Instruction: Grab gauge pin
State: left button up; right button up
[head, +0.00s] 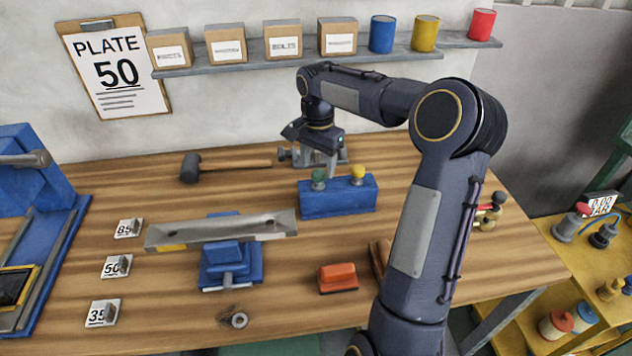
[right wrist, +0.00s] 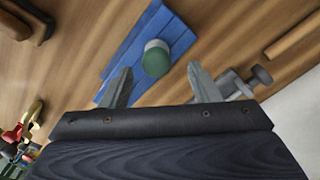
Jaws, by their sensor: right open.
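A blue block (head: 337,199) on the wooden bench holds two capped pins, one green (head: 319,180) and one yellow (head: 357,174). These look like the gauge pins. My right gripper (head: 328,168) is open and empty, above the back of the block near the green pin. In the right wrist view, the green cap (right wrist: 156,58) shows beyond and between the two spread fingertips (right wrist: 158,82), apart from both. The blue block (right wrist: 180,40) lies under it; the yellow pin is not visible there. My left gripper is out of view.
A grey clamp (head: 287,153) stands behind my right gripper. A mallet (head: 192,167) lies to the left. A metal bar (head: 265,227) sits on a blue vise (head: 230,262) in front. An orange-red block (head: 338,276) lies nearer. My right arm covers part of the bench's right side.

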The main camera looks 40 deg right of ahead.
aim_at(319, 171)
jog(key=f, duration=0.4)
jog(key=shift+s+a+f, duration=0.1)
jog(key=shift+s+f, duration=0.1)
jog(key=shift+f, duration=0.05)
